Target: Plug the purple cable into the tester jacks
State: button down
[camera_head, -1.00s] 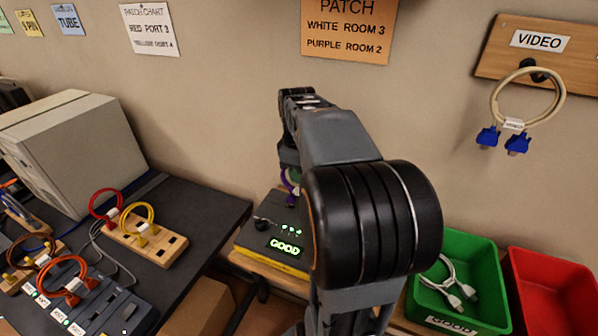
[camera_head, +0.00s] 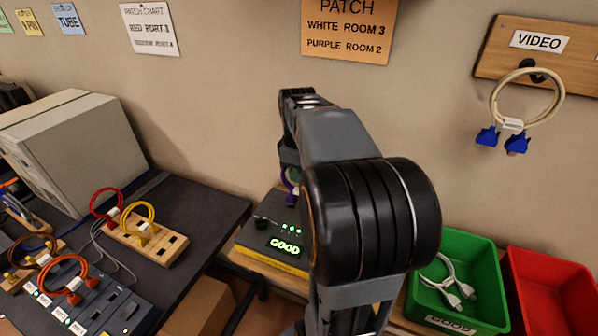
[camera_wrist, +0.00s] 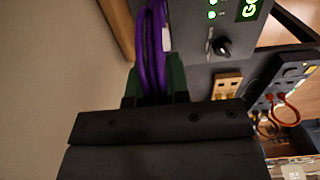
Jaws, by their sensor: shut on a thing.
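The purple cable (camera_wrist: 153,50) runs up from between the fingers of my gripper (camera_wrist: 155,95) in the wrist view. My gripper is shut on it, next to the tester. Only a bit of purple (camera_head: 290,180) shows beside my arm in the head view. The tester (camera_head: 266,245) is a dark box with a yellow lower edge, a knob, several lit green lights and a glowing green GOOD sign. Its face also shows in the wrist view (camera_wrist: 190,50). My arm and gripper hide the jacks and the cable's plugs, so I cannot tell whether the plugs are seated.
A green bin (camera_head: 483,252) with a white cable stands to the right, beside a red bin (camera_head: 560,300). At left, a dark table (camera_head: 200,215) holds a beige computer case (camera_head: 60,150) and wooden blocks with cables. A VIDEO board (camera_head: 550,60) hangs on the wall.

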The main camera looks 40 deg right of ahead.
jog(key=shift+f, duration=0.6)
dwell(1.0)
dwell(0.3)
jog(key=shift+c, duration=1.9)
grip_release()
jog(key=shift+r, duration=0.15)
